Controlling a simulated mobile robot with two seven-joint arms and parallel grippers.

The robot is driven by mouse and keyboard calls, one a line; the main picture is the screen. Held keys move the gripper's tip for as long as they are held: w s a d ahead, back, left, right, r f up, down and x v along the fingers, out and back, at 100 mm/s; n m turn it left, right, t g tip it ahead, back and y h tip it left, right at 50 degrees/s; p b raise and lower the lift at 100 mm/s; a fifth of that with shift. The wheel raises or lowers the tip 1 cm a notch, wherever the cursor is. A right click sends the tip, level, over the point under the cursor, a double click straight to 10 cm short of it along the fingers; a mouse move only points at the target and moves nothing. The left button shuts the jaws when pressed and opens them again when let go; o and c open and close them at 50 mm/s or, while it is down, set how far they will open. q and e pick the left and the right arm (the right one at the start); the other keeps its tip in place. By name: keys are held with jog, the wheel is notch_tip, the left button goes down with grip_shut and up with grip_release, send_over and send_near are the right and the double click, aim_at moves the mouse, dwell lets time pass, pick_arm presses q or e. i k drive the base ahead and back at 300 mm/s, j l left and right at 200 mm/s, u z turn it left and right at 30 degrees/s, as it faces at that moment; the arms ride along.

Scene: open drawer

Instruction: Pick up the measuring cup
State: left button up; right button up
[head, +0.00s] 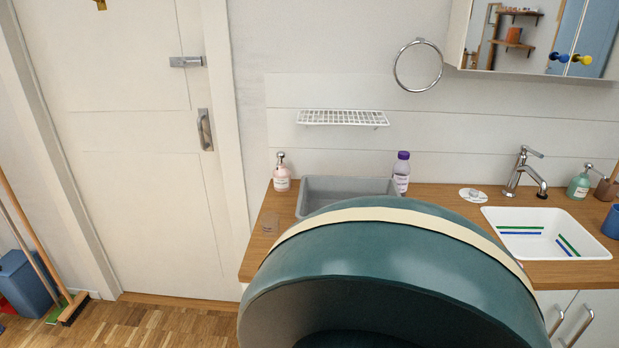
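I cannot make out a measuring cup for certain. Neither of my grippers shows in the head view. A large teal rounded shape with a cream band (400,258) fills the lower middle, close to the camera, and hides the front of the counter and part of the basin.
Pump bottles (281,173) (579,183) and a purple-capped bottle (402,173) stand on the counter. A white sink (535,222) with a tap (521,170) is at right. A closed door (135,170), blue bin (25,285) and broom (38,245) are at left, beside clear floor.

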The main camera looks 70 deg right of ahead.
aim_at(270, 221)
jog(key=l+z, duration=0.15)
jog(key=z, duration=1.85)
jog(key=i+j, duration=0.15)
jog(key=j, duration=0.25)
jog(key=i+j, duration=0.1)
jog(key=j, duration=0.3)
